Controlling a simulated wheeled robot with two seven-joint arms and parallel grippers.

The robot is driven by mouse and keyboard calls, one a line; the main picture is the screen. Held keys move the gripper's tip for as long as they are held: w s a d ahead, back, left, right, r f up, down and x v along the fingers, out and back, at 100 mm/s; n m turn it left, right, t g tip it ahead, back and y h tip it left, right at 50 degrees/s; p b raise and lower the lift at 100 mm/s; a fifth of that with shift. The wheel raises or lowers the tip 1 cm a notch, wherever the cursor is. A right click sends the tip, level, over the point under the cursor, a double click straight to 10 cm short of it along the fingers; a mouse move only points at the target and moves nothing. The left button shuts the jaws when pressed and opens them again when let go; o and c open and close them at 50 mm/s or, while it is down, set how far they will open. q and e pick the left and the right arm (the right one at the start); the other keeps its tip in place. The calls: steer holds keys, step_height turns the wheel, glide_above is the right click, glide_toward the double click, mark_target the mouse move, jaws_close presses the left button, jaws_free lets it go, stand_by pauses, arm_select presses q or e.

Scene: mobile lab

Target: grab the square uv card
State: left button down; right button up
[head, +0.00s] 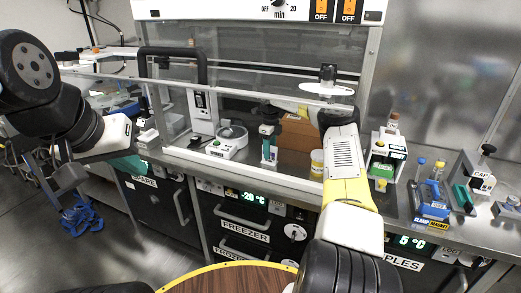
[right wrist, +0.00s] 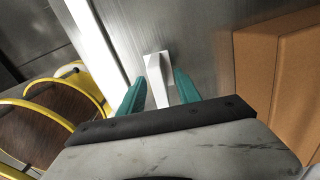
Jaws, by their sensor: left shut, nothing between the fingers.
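I cannot make out a square UV card for certain in either view. In the right wrist view, my right gripper (right wrist: 159,76) is open, its two teal fingers apart. A small white piece (right wrist: 156,72) shows between or just beyond the fingers, against a grey metal surface; I cannot tell whether it is the card or whether they touch it. In the head view my right arm reaches into the clear-fronted cabinet (head: 270,182), and its fingers are hidden. My left gripper (head: 131,165) is shut and empty at the left, outside the cabinet.
An orange-brown box (head: 297,134) stands in the cabinet and also shows in the right wrist view (right wrist: 280,80). A yellow-rimmed round top (head: 235,280) is in front.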

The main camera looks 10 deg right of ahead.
step_height(320, 180, down, 2)
steer(key=shift+f, duration=0.2)
jaws_close()
steer(key=shift+r, duration=0.15)
